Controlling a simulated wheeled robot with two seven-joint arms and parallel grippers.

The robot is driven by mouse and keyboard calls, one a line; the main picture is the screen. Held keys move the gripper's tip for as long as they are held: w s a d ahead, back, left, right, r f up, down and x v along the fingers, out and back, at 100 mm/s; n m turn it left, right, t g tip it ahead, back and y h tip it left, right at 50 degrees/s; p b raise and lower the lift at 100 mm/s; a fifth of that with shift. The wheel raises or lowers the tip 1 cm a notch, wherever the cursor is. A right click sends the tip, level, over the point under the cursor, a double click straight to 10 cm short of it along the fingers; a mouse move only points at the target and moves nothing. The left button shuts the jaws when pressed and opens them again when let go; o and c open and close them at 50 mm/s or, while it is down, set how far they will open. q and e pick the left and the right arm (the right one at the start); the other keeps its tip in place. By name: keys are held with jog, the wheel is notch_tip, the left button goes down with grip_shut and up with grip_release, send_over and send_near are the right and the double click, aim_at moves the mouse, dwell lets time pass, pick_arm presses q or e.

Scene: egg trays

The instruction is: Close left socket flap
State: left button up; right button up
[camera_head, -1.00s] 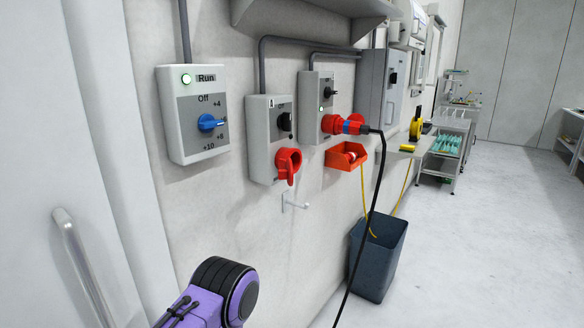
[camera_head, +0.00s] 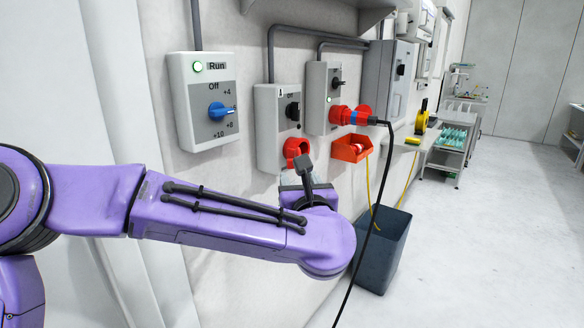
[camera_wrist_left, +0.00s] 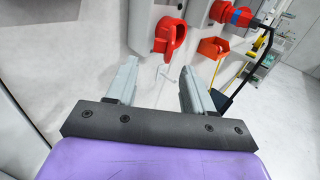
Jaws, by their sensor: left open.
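The left socket (camera_head: 279,115) is a grey wall box with a dark rotary switch and a red round outlet. Its red flap (camera_head: 297,152) shows at the lower front; in the left wrist view the flap (camera_wrist_left: 178,36) stands out from the box, open. My left gripper (camera_wrist_left: 158,68) is open and empty, its two grey fingers pointing toward the wall just below the flap, apart from it. In the head view my left arm hides most of this gripper. My right gripper is not in view.
The neighbouring socket (camera_head: 317,100) holds a red plug (camera_head: 352,116) with a hanging black cable (camera_head: 375,215). A red bin (camera_head: 352,147) sits beneath it. A control box with a blue knob (camera_head: 217,111) is at left. A dark waste bin (camera_head: 385,250) stands on the floor.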

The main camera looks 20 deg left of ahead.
pick_arm(q)
jog(key=p+x, duration=0.3)
jog(key=x, duration=0.7)
jog(key=shift+w+p, duration=0.3)
jog(key=shift+d, duration=0.15)
grip_shut()
jog(key=shift+f, duration=0.1)
